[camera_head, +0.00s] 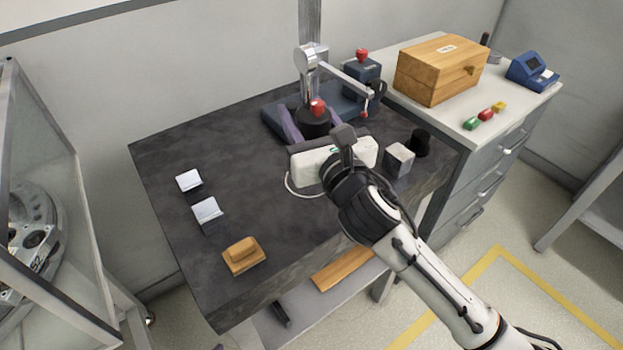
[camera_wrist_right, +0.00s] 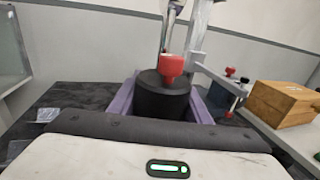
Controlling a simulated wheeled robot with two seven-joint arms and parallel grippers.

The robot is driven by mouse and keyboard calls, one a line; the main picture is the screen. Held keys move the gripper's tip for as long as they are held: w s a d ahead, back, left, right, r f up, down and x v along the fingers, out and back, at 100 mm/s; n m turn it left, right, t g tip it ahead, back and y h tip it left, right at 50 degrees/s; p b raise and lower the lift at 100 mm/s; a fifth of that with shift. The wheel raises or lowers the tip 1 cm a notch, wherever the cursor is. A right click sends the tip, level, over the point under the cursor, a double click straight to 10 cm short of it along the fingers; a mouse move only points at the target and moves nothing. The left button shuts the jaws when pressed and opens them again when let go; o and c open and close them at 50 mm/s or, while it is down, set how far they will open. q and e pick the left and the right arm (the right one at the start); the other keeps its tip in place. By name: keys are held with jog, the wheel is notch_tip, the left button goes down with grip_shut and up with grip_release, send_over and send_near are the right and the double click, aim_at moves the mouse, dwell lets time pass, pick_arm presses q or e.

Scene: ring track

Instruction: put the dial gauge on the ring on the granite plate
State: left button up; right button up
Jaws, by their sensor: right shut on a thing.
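My right gripper (camera_head: 311,114) has its purple fingers on both sides of a black cylinder with a red knob (camera_head: 314,124). In the wrist view the black cylinder (camera_wrist_right: 162,97) stands upright between the fingers, and the gripper is shut on it. Behind it on the granite plate (camera_head: 262,190) is a grey post with a side arm (camera_head: 340,80), rising over a dark blue base (camera_head: 275,120). A small red-tipped part (camera_head: 365,113) hangs from the arm's end. I cannot clearly make out a ring or a dial face. My left gripper is not in view.
A dark block with a red knob (camera_head: 362,70) stands behind the arm. A grey cube (camera_head: 399,160) and a black piece (camera_head: 420,143) lie right of my gripper. Two pale blocks (camera_head: 207,212) and a wooden block (camera_head: 243,254) are left. A wooden box (camera_head: 440,68) stands on the cabinet.

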notch_tip(320, 180, down, 8)
jog(key=shift+f+b, duration=0.1)
jog(key=shift+b, duration=0.7)
jog(key=shift+f, duration=0.45)
jog(key=shift+f, duration=0.2)
jog(key=o, duration=1.6)
jog(key=shift+f, duration=0.1)
jog(key=shift+c, duration=0.2)
